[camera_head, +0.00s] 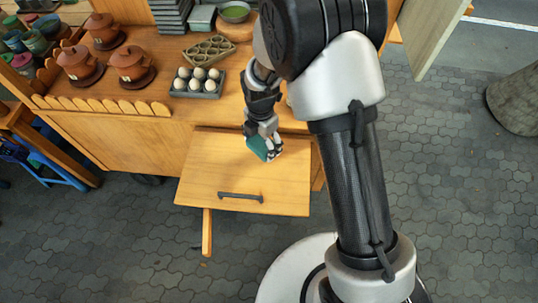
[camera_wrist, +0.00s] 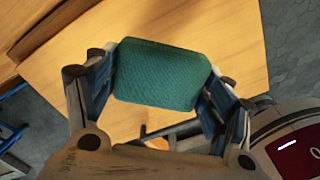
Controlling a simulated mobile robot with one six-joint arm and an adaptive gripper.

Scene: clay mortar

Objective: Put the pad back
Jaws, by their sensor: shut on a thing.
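A green textured pad (camera_wrist: 160,75) is held between the two fingers of my gripper (camera_wrist: 160,95) in the wrist view. In the head view the pad (camera_head: 259,147) shows as a small green patch at the tip of my gripper (camera_head: 264,144). My gripper is shut on the pad over a wooden flap or board (camera_head: 215,170) with a dark bar handle (camera_head: 240,197). I cannot tell whether the pad touches the board.
The wooden counter (camera_head: 145,118) behind holds an egg tray (camera_head: 197,84), an empty moulded tray (camera_head: 209,48), lidded clay pots (camera_head: 132,62) and a bowl of green stuff (camera_head: 234,11). A scalloped wooden edging (camera_head: 100,104) runs along its left front. Paved floor (camera_head: 130,240) lies open in front.

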